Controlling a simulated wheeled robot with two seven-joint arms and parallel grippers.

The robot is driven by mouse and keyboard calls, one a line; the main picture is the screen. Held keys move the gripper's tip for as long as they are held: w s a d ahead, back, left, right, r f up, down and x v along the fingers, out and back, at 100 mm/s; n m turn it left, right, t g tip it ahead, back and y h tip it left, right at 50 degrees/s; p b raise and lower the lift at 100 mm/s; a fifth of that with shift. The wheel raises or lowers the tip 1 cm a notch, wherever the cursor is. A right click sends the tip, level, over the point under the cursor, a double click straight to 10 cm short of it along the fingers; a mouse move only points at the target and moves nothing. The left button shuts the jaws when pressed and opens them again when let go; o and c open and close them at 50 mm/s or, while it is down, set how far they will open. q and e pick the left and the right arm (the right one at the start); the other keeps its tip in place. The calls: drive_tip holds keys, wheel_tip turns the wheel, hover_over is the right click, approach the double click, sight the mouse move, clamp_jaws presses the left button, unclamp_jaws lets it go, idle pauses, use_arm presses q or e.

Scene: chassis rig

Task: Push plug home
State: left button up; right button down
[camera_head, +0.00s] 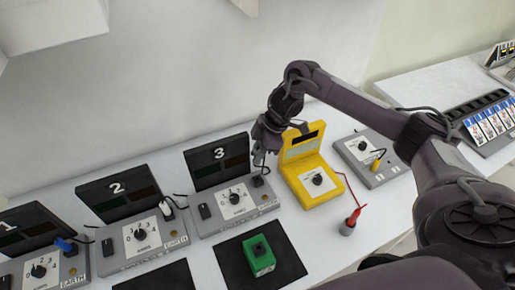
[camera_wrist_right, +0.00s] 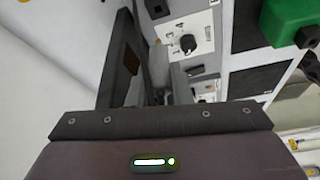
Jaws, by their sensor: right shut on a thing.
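Station 3 (camera_head: 236,211) is a grey box with a dial and a black upright display marked 3. A dark plug (camera_head: 258,181) sits at the right end of its top, with a dark cable beside it. My right gripper (camera_head: 261,163) reaches down from above right and is shut on the plug; the fingers partly hide it, so I cannot tell how deep it sits. The right wrist view shows the fingers (camera_wrist_right: 168,85) beside the station's dial (camera_wrist_right: 188,43), with the plug hidden. My left gripper is not in view.
Station 2 (camera_head: 141,240) holds a white plug (camera_head: 166,208); station 1 (camera_head: 40,268) has a blue plug (camera_head: 65,245). A yellow meter (camera_head: 322,190) stands close right of my gripper, with a red probe (camera_head: 353,217) in a cup. A green block (camera_head: 259,259) lies on a black mat (camera_head: 289,263) in front.

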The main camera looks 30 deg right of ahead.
drive_tip(key=shift+s, duration=0.1)
drive_tip(key=shift+p, duration=0.3)
drive_tip(key=shift+f+b, duration=1.8)
drive_tip(key=shift+f, duration=1.1)
drive_tip(key=shift+p, duration=0.7)
drive_tip(key=shift+f+b, duration=0.8)
drive_tip(key=shift+f, duration=0.6)
